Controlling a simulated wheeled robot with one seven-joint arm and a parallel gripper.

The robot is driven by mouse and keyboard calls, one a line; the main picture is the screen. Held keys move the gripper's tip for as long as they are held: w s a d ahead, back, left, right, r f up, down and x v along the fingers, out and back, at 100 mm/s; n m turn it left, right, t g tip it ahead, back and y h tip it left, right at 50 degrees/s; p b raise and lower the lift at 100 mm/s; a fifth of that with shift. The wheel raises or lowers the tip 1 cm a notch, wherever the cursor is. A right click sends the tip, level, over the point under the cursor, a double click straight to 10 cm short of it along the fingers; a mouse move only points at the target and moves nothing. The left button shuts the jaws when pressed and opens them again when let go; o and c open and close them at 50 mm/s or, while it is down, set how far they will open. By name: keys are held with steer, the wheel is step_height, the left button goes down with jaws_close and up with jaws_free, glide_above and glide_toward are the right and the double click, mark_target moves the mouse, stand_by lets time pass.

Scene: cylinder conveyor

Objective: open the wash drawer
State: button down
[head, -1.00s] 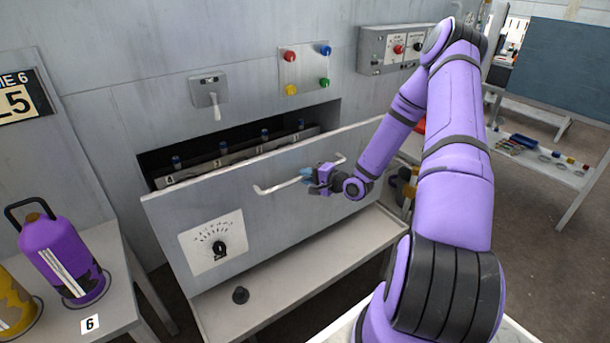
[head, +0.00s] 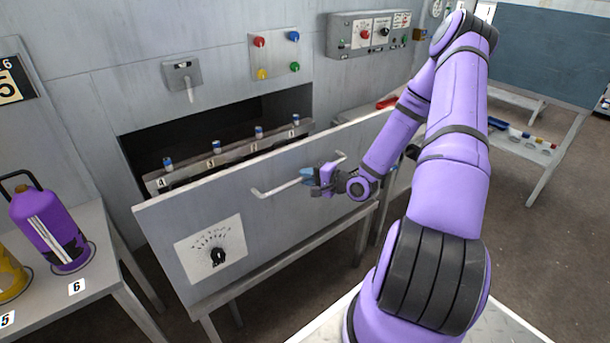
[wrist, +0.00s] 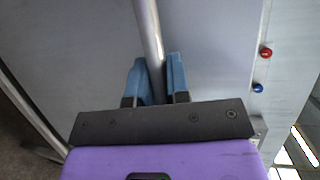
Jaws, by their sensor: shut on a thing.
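The wash drawer (head: 290,222) is a wide grey drawer with a dial plate on its front, standing out from the grey wall unit. Its inside shows a rack (head: 240,150) with several blue-capped pegs and number labels. A pale bar handle (head: 268,191) runs across the drawer front. My gripper (head: 310,176) is at the handle's middle. In the wrist view, the blue fingers of my gripper (wrist: 156,80) are shut around the handle bar (wrist: 149,35), one on each side. The part of the bar between the fingers is partly hidden.
A side table at left holds a purple bottle (head: 48,228) and a yellow one (head: 12,278). A lever switch (head: 183,74) and a panel of coloured buttons (head: 275,54) are on the wall above. A bench (head: 525,140) stands at right. Bare floor shows between.

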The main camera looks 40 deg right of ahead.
stand_by(0.3)
steer(key=c, duration=1.1)
jaws_free()
steer(key=shift+s, duration=0.1)
steer(key=v, duration=1)
steer(key=shift+s+d, duration=0.2)
steer(key=shift+s, duration=0.1)
